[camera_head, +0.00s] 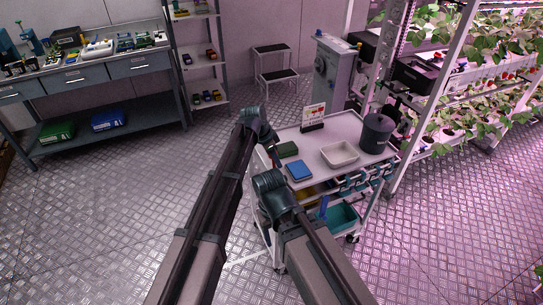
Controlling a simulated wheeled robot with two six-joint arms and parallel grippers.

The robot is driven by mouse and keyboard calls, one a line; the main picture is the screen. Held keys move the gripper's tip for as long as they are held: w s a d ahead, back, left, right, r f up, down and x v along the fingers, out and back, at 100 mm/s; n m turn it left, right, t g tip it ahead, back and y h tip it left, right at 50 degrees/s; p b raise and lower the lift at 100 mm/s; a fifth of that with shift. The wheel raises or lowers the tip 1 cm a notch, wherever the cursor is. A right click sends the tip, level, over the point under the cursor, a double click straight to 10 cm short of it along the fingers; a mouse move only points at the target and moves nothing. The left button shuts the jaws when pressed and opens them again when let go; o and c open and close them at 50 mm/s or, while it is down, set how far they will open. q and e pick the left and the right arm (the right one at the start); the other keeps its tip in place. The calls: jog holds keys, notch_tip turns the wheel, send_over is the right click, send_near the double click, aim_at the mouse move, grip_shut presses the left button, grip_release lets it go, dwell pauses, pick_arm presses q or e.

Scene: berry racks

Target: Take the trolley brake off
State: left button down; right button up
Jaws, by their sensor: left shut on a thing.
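The white trolley (318,147) stands in the middle of the view, with a tray top, lower shelves and castors. One castor (352,238) shows at its lower right. No brake can be made out; the near left side is partly hidden by my arms. My left gripper (276,160) is at the trolley's left end, level with the top. It is shut, apparently on the trolley handle there, though the fingers are small and dark. My right arm's wrist ends in front of the trolley's near left corner, and its gripper is hidden.
A workbench (85,72) is at the back left. The left floor is clear.

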pick_arm(q)
jog(key=shift+w+d+y, duration=0.1)
jog(key=shift+d+y, duration=0.25)
jog(key=shift+y, duration=0.15)
jog(key=c, duration=0.5)
grip_release()
jog(key=shift+d, duration=0.1)
jog(key=shift+p, duration=0.3)
jog(key=p+v, duration=1.3)
jog(key=shift+w+r, duration=0.15)
jog(key=shift+r, duration=0.3)
